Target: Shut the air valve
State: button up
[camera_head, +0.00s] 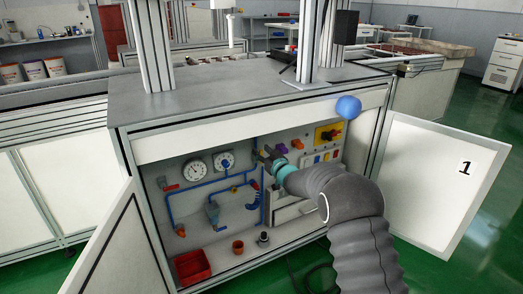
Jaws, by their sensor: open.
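The open cabinet holds blue air pipes (203,186) and two round gauges; the left gauge (195,168) is white-faced. Several fittings could be the air valve: a red handle (171,187) at the left end of the pipe, a small yellow fitting (233,189) in the middle, and a red knob (181,231) lower left. I cannot tell which is the valve or how it is set. My gripper (265,156) is open inside the cabinet, right of the gauges and in front of the upper pipe. My arm and wrist hide part of the panel behind.
The cabinet doors stand open; the right door (430,185) bears a 1. A switch panel with a yellow plate (328,135) is right of my gripper. A red bin (192,267) and a small orange pot (238,247) sit on the cabinet floor. A blue ball (348,107) shows near the top edge.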

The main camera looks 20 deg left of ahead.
jog(key=shift+w+a, duration=0.4)
jog(key=shift+a, duration=0.1)
grip_shut()
